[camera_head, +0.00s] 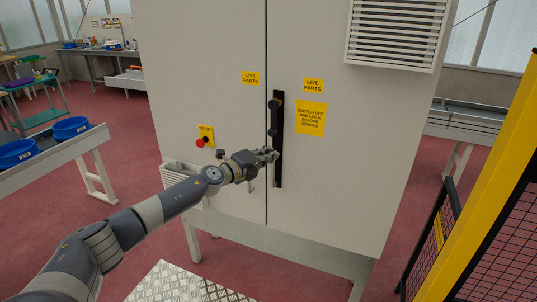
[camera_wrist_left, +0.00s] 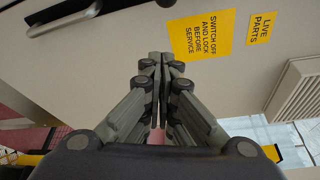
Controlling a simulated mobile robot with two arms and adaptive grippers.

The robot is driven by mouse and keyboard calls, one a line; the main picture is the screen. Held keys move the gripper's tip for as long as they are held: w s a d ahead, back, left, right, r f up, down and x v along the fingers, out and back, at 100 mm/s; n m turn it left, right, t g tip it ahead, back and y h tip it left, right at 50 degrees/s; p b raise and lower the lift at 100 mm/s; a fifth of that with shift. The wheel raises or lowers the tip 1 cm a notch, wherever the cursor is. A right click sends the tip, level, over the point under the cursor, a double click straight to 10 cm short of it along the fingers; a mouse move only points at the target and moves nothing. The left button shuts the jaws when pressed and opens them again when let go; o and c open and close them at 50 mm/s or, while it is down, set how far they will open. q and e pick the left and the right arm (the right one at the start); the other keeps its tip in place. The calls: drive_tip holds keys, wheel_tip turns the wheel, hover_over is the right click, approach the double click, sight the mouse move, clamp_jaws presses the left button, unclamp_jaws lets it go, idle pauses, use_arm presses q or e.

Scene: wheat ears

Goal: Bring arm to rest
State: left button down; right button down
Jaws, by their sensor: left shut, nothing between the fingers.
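My left arm reaches in from the lower left in the head view. Its gripper (camera_head: 268,155) is in front of the cabinet doors, close to the lower part of the black door handle (camera_head: 277,125). I cannot tell from the head view whether it touches the handle. In the left wrist view the gripper's fingers (camera_wrist_left: 160,60) are together with nothing between them. My right gripper is in neither view.
A grey cabinet (camera_head: 345,190) on legs fills the middle, with yellow warning labels (camera_head: 310,118) and a red stop button (camera_head: 201,142). A table with blue bins (camera_head: 70,128) is at the left. A yellow post (camera_head: 480,190) with mesh fencing stands at the right.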

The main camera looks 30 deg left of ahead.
use_arm(q)
drive_tip(key=shift+d, duration=0.1)
idle(0.3)
